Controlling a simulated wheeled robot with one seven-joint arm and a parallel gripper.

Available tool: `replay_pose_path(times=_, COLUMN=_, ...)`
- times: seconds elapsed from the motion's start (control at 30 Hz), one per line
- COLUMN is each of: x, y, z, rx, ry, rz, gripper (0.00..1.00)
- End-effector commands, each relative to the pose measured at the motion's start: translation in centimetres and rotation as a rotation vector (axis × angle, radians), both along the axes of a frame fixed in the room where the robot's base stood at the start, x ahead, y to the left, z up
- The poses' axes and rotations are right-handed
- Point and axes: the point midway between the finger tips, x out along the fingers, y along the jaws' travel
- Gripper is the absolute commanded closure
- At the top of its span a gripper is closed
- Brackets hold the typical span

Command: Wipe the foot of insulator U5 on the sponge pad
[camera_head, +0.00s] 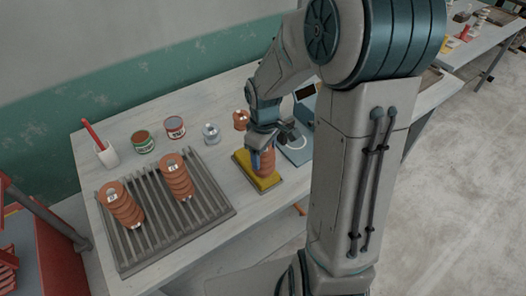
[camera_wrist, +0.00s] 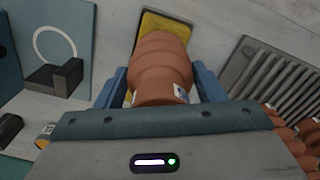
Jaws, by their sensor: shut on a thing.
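My gripper (camera_head: 262,157) is shut on a ribbed terracotta insulator (camera_head: 268,163), which is upright over the yellow sponge pad (camera_head: 243,163). In the wrist view, the blue fingers of my gripper (camera_wrist: 165,82) stand on both sides of the insulator (camera_wrist: 160,58). Its white label is partly hidden and I cannot read it. The pad (camera_wrist: 165,21) shows behind the insulator's far end. The foot is at or very near the pad's surface; I cannot tell whether they touch.
Two ribbed insulators (camera_head: 123,207) (camera_head: 178,180) stand on a slatted grey rack (camera_head: 215,196) at left. A blue-grey board (camera_head: 297,152) lies right of the pad.

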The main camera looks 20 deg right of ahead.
Motion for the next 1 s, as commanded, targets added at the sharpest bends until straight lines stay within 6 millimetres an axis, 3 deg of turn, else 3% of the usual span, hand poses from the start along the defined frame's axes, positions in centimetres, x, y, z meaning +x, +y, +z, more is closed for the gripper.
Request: replay_pose_path(times=1.0, x=0.03, y=-0.01, z=-0.86, rx=0.000, ry=-0.001, rz=0.000, gripper=0.85)
